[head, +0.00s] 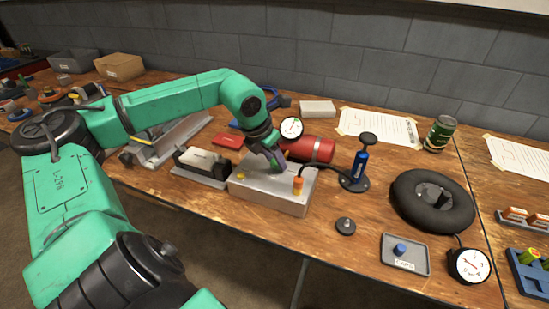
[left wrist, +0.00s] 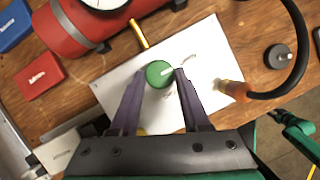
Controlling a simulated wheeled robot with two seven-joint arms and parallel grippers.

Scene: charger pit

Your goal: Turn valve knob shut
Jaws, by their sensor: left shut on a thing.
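The valve knob (left wrist: 159,74) is a round green knob with a pale pointer line, on top of a light grey metal block. The block (head: 267,194) stands on the bench in the head view and its pale top (left wrist: 215,60) fills the middle of the left wrist view. My left gripper (head: 277,168) reaches down over the block and hides the knob in the head view. In the left wrist view the left gripper's two purple fingers (left wrist: 159,80) stand on either side of the knob, shut on it. My right gripper is not in view.
A red cylinder (head: 318,149) with a gauge (head: 291,128) lies behind the block. A black hose runs from an orange-yellow fitting (head: 298,186) towards a blue pump (head: 359,165). A black inner tube (head: 432,201) and a grey tray (head: 404,262) lie to the right.

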